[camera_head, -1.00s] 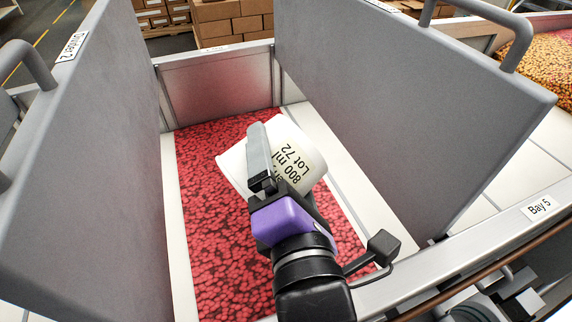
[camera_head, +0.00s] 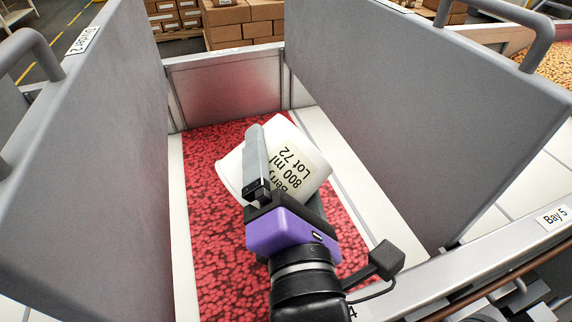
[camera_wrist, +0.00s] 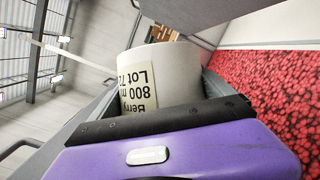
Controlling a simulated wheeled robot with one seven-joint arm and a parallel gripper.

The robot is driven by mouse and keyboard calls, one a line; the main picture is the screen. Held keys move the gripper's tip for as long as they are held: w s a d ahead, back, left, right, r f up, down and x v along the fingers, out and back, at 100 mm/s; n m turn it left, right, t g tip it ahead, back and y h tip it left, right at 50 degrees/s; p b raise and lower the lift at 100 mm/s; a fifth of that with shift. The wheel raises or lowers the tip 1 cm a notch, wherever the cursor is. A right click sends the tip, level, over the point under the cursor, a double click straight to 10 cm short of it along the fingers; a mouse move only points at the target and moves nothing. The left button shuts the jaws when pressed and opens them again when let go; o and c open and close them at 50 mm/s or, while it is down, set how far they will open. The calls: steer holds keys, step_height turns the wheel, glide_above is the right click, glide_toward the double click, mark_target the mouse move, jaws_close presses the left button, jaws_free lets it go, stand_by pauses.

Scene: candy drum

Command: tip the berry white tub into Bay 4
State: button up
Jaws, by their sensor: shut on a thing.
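The white tub (camera_head: 308,152) carries a printed label reading Berry, 800 ml, Lot 72. My gripper (camera_head: 284,172) is shut on the tub, one finger along its left side. The tub is tilted and held above the bay with the red bed (camera_head: 222,245), between two grey dividers. The label and the tub's white side also show in the wrist view (camera_wrist: 165,72), between the fingers. The tub's mouth and contents are hidden in both views. My wrist mostly covers the bay's front label, of which only a 4 shows.
A tall grey divider marked Divider 2 (camera_head: 95,150) stands on the left, another grey divider (camera_head: 430,120) on the right. A metal back wall (camera_head: 228,88) closes the bay. The Bay 5 label (camera_head: 553,217) is at the right front rail. Cardboard boxes stand behind.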

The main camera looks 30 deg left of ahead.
steer(key=shift+r, duration=0.1)
steer(key=p, duration=0.1)
steer(key=m+p, duration=0.1)
steer(key=p, duration=0.1)
steer(key=shift+w+d+r+g, duration=0.2)
steer(key=shift+w+r+g, duration=0.1)
steer(key=shift+w+r, duration=0.1)
steer(key=w+m+p, duration=0.1)
steer(key=p, duration=0.1)
steer(key=w+d+m+g+p, duration=0.1)
steer(key=p, duration=0.2)
steer(key=shift+r+m+h, duration=0.1)
steer(key=shift+m+h, duration=0.2)
steer(key=shift+h, duration=0.1)
steer(key=m+p, duration=0.1)
steer(key=w+g+p, duration=0.1)
steer(key=p, duration=0.1)
steer(key=shift+w+d+m, duration=0.15)
steer(key=shift+d+m, duration=0.1)
steer(key=shift+m, duration=0.15)
steer(key=shift+w+f+g, duration=0.1)
steer(key=shift+f+g, duration=0.2)
steer(key=shift+f, duration=0.05)
steer(key=shift+m+p, duration=0.3)
steer(key=shift+p, duration=0.1)
